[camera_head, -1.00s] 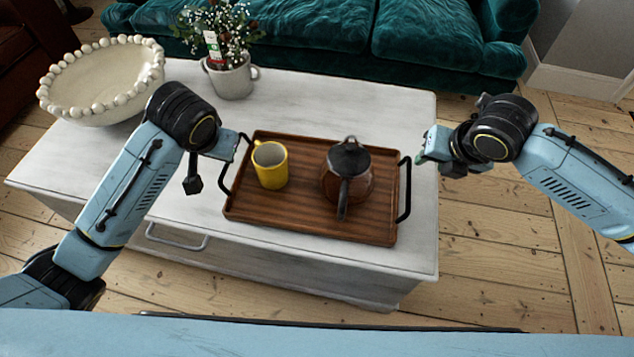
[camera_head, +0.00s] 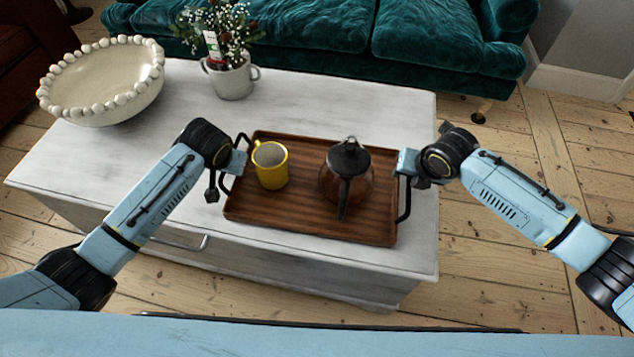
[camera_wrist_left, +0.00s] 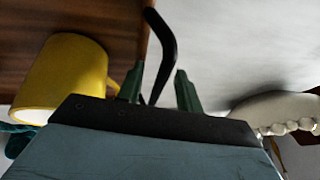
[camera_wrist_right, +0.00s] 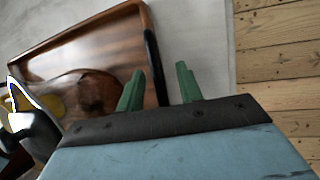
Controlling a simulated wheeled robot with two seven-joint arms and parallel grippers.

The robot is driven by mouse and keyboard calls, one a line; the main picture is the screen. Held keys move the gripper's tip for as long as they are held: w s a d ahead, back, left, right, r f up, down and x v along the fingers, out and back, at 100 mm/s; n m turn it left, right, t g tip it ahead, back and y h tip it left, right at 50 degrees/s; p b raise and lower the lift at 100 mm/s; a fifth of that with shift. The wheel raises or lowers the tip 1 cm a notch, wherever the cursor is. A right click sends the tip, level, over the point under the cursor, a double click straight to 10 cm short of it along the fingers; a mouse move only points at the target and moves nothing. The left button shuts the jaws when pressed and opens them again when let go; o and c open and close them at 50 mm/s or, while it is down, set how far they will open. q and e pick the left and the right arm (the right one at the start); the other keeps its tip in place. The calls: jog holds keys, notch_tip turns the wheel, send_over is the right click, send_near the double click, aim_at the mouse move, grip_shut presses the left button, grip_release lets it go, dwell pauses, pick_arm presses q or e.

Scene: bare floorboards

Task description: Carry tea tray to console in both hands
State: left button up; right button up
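The wooden tea tray (camera_head: 300,222) lies flat on the white table, with a black handle at each short end. A yellow mug (camera_head: 271,166) and a dark-lidded teapot (camera_head: 346,178) stand on it. My left gripper (camera_head: 238,163) is at the left handle; in the left wrist view that handle (camera_wrist_left: 163,50) passes between the open green fingers (camera_wrist_left: 159,90). My right gripper (camera_head: 404,164) is at the right handle (camera_head: 404,205). In the right wrist view the handle (camera_wrist_right: 152,60) runs between its open fingers (camera_wrist_right: 160,88). Whether any finger touches a handle cannot be told.
The white table (camera_head: 330,100) also holds a beaded bowl (camera_head: 105,85) at the back left and a potted flower arrangement (camera_head: 232,78) behind the tray. A teal sofa (camera_head: 440,40) stands beyond. Bare floorboards (camera_head: 500,250) are clear on the right. No console is recognisable.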

pick_arm(q)
grip_shut()
pick_arm(e)
grip_shut()
pick_arm(q)
jog(key=shift+w+r, duration=0.1)
jog(key=shift+r, duration=0.05)
pick_arm(e)
jog(key=shift+w+r, duration=0.1)
jog(key=shift+r, duration=0.05)
pick_arm(q)
jog(key=shift+r, duration=0.1)
pick_arm(e)
jog(key=shift+r, duration=0.1)
